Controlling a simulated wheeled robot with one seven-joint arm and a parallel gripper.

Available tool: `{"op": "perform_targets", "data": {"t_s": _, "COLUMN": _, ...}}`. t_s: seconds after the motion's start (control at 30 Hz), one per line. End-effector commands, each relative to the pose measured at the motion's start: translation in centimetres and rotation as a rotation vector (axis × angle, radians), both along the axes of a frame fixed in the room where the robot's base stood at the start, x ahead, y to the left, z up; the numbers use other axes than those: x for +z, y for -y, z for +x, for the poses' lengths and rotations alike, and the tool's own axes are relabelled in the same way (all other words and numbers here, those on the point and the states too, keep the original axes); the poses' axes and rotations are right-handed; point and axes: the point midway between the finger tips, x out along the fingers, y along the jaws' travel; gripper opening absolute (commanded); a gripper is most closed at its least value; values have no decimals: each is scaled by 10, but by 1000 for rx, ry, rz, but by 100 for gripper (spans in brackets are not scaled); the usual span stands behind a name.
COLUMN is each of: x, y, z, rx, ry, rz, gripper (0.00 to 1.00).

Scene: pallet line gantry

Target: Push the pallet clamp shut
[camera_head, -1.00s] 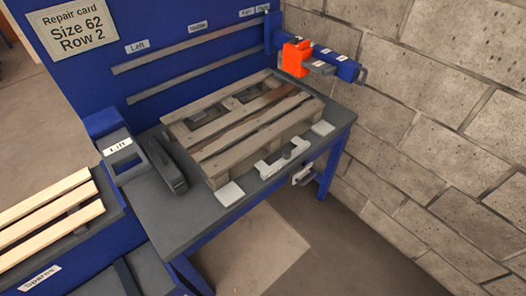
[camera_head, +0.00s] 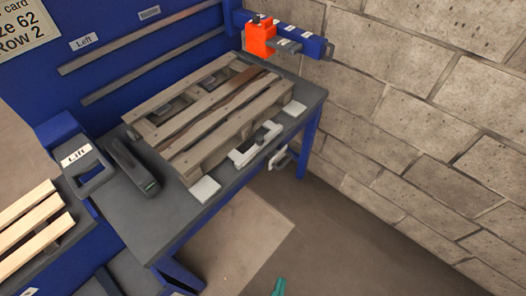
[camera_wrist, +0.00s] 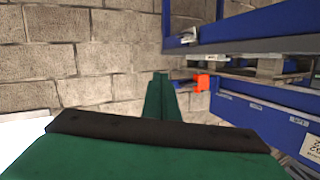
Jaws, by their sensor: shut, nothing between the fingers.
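The wooden pallet (camera_head: 202,112) lies on the grey bench top, with one darker board. A pale clamp bracket (camera_head: 243,157) sits at the bench's front edge beside the pallet; a small pale part (camera_head: 279,158) hangs below that edge. I cannot tell whether the clamp touches the pallet. My gripper (camera_head: 279,287) shows only as a green tip at the bottom of the head view, well in front of the bench and apart from the clamp. In the wrist view its green fingers (camera_wrist: 161,80) are together and empty.
An orange block (camera_head: 261,38) rides on a blue beam at the bench's back right; it also shows in the wrist view (camera_wrist: 203,81). A grey box labelled Lift (camera_head: 78,157) and a dark tool (camera_head: 130,165) stand left. A block wall (camera_head: 420,110) bounds the right. Floor in front is clear.

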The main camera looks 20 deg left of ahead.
Motion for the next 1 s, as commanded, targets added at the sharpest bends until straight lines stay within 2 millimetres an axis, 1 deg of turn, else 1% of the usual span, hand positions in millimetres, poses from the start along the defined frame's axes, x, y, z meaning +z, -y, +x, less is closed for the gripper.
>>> {"op": "perform_targets", "data": {"t_s": 0.03, "x": -4, "y": -4, "z": 14, "rx": -3, "ry": 16, "rz": 63, "gripper": 0}}
{"op": "perform_targets", "data": {"t_s": 0.17, "x": -19, "y": -17, "z": 53, "rx": -11, "ry": 34, "rz": 271, "gripper": 0}}
{"op": "perform_targets", "data": {"t_s": 0.2, "x": -22, "y": -21, "z": 66, "rx": -12, "ry": 38, "rz": 339, "gripper": 0}}
{"op": "perform_targets", "data": {"t_s": 0.37, "x": -32, "y": -44, "z": 118, "rx": -9, "ry": 44, "rz": 602, "gripper": 0}}
{"op": "perform_targets", "data": {"t_s": 0.5, "x": -33, "y": -67, "z": 166, "rx": -2, "ry": 40, "rz": 829, "gripper": 0}}
{"op": "perform_targets", "data": {"t_s": 0.57, "x": -31, "y": -78, "z": 187, "rx": 2, "ry": 34, "rz": 926, "gripper": 0}}
{"op": "perform_targets", "data": {"t_s": 0.6, "x": -29, "y": -85, "z": 201, "rx": 6, "ry": 31, "rz": 989, "gripper": 0}}
{"op": "perform_targets", "data": {"t_s": 0.7, "x": -23, "y": -103, "z": 232, "rx": 12, "ry": 18, "rz": 1136, "gripper": 0}}
{"op": "perform_targets", "data": {"t_s": 0.83, "x": -14, "y": -122, "z": 263, "rx": 17, "ry": 0, "rz": 1284, "gripper": 0}}
{"op": "perform_targets", "data": {"t_s": 0.9, "x": -10, "y": -129, "z": 275, "rx": 19, "ry": -8, "rz": 1338, "gripper": 0}}
{"op": "perform_targets", "data": {"t_s": 1.0, "x": -7, "y": -136, "z": 284, "rx": 21, "ry": -17, "rz": 1390, "gripper": 0}}
